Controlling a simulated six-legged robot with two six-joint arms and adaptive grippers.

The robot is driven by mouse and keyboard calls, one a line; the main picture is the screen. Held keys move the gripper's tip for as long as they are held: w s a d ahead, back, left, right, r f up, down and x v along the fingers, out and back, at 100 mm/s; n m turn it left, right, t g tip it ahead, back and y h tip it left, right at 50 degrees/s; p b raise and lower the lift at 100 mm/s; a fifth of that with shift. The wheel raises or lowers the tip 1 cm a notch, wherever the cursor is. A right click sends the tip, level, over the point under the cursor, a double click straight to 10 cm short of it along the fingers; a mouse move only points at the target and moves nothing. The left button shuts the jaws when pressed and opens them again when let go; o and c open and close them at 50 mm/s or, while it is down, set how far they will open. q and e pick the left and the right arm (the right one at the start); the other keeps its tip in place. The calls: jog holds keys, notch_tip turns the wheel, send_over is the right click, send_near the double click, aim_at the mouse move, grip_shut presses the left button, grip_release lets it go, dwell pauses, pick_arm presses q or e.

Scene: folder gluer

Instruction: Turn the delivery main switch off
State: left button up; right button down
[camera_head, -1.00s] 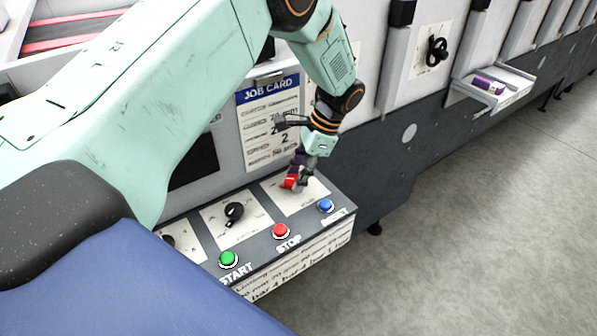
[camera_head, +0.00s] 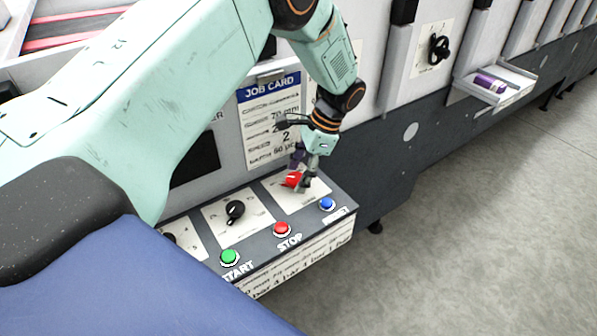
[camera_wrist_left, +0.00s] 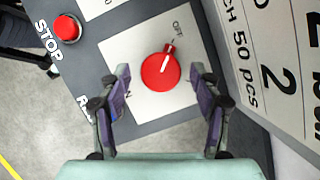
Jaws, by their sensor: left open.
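The red delivery main switch (camera_head: 292,180) is a round knob on a white plate at the right part of the control panel. In the left wrist view the red knob (camera_wrist_left: 161,74) has a white pointer line aimed at the OFF mark (camera_wrist_left: 178,30). An ON mark, partly covered by a finger, is at the plate's lower left. My left gripper (camera_head: 301,173) is at the knob, pointing down at the panel. In the left wrist view its fingers (camera_wrist_left: 161,88) are open, one on each side of the knob with gaps between. My right gripper is not in view.
Green START (camera_head: 229,258), red STOP (camera_head: 281,230) and blue (camera_head: 327,204) buttons line the panel's front edge. A black knob (camera_head: 235,211) sits left of the switch. A job card (camera_head: 270,120) stands behind. Open floor lies to the right.

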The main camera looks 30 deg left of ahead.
pick_arm(q)
jog(key=v, duration=1.2)
jog(key=shift+s+a, duration=0.1)
jog(key=shift+a, duration=0.05)
